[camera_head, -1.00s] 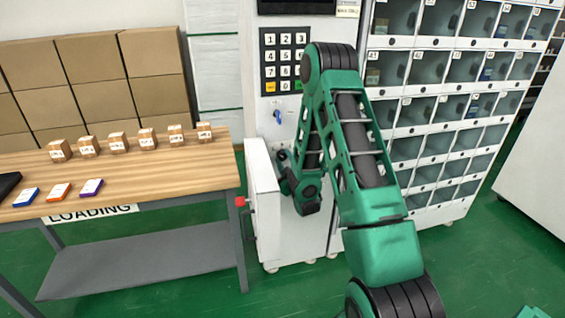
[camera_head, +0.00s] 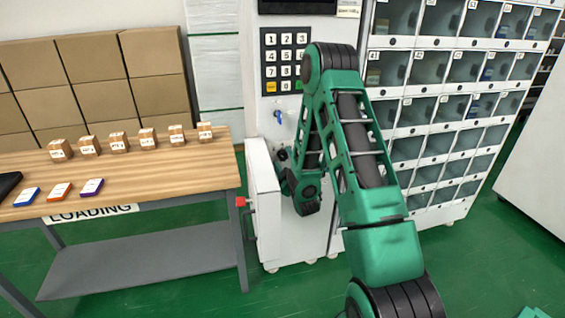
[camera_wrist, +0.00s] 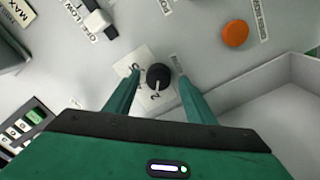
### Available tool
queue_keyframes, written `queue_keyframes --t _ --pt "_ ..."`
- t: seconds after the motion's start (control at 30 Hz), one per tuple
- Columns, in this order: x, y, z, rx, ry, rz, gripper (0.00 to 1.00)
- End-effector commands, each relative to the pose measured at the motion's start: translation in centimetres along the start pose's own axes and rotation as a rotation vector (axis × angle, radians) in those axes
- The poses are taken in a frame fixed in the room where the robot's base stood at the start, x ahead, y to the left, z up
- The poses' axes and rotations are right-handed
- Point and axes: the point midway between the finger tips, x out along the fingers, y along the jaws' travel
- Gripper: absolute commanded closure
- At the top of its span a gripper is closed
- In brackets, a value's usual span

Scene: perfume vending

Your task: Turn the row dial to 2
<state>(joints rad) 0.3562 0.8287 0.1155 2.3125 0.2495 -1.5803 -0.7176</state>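The row dial (camera_wrist: 158,77) is a small black round knob on a white number plate (camera_wrist: 130,65) in the wrist view. A white mark on the knob points down in the picture, toward the printed 2. My gripper (camera_wrist: 160,76) has its two green fingers apart, one on each side of the dial, with gaps visible between fingers and knob. I cannot tell how deep the fingertips reach. In the head view, my wrist is at the machine's front panel (camera_head: 265,118), and the fingertips are hard to make out.
An orange button (camera_wrist: 235,33) and a white switch (camera_wrist: 97,20) sit near the dial. An open white door (camera_head: 266,215) juts out below the panel. The loading table (camera_head: 150,172) with small boxes stands left. Glass-fronted compartments (camera_head: 430,65) stand right.

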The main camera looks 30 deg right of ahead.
Motion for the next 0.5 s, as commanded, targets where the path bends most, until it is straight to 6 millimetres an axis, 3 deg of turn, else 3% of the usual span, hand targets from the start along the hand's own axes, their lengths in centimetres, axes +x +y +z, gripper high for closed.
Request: queue_keyframes --t 0.27,0.5 --pt "-0.5 0.1 0.2 -0.001 -0.003 0.000 0.50" --pt "-4.0 0.0 0.2 0.000 -0.005 -0.002 0.50"
